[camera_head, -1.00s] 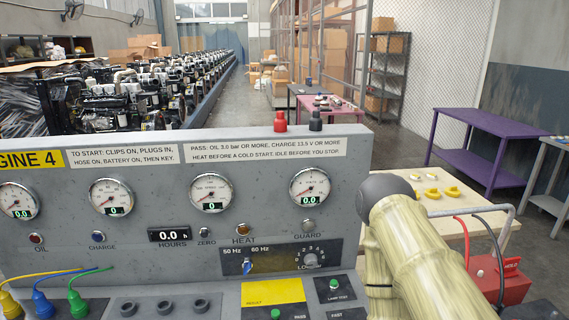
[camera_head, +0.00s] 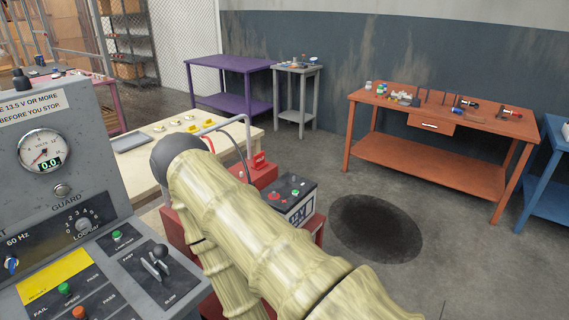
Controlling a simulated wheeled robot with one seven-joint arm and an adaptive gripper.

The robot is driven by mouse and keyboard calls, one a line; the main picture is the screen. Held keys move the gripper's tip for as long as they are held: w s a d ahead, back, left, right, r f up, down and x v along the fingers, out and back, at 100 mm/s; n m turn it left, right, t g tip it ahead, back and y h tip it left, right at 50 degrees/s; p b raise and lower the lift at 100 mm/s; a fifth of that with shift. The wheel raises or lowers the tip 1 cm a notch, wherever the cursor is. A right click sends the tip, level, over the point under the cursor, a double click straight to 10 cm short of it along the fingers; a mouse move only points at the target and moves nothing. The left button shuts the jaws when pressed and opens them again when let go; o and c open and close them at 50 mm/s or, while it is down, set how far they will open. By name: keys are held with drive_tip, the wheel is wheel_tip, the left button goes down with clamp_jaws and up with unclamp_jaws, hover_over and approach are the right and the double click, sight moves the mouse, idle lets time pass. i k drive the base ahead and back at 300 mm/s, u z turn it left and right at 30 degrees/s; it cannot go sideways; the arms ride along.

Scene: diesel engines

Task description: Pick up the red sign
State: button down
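A small red sign (camera_head: 259,160) with white lettering too small to read for certain stands on or against the red box (camera_head: 262,174), right of centre in the head view. A grey bent handle and dark and red cables rise around it. My arm, with a pale bamboo-like cover and a dark rounded joint, crosses the lower middle in front of the box and hides part of it. My gripper is not in view, so I cannot see what it holds.
The grey engine test panel (camera_head: 90,150) fills the left. A battery (camera_head: 287,199) sits beside the red box. A pale table (camera_head: 222,139) is behind. Purple (camera_head: 232,64), grey (camera_head: 299,69) and orange (camera_head: 432,164) tables stand farther back. Floor with a dark stain (camera_head: 376,228) is open at right.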

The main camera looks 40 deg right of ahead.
sight(258, 159)
drive_tip(key=z, duration=2.4)
drive_tip(key=k, duration=0.75)
drive_tip(key=u, duration=1)
drive_tip(key=i, duration=1)
drive_tip(key=z, duration=1.8)
drive_tip(key=i, duration=0.65)
drive_tip(key=u, duration=0.05)
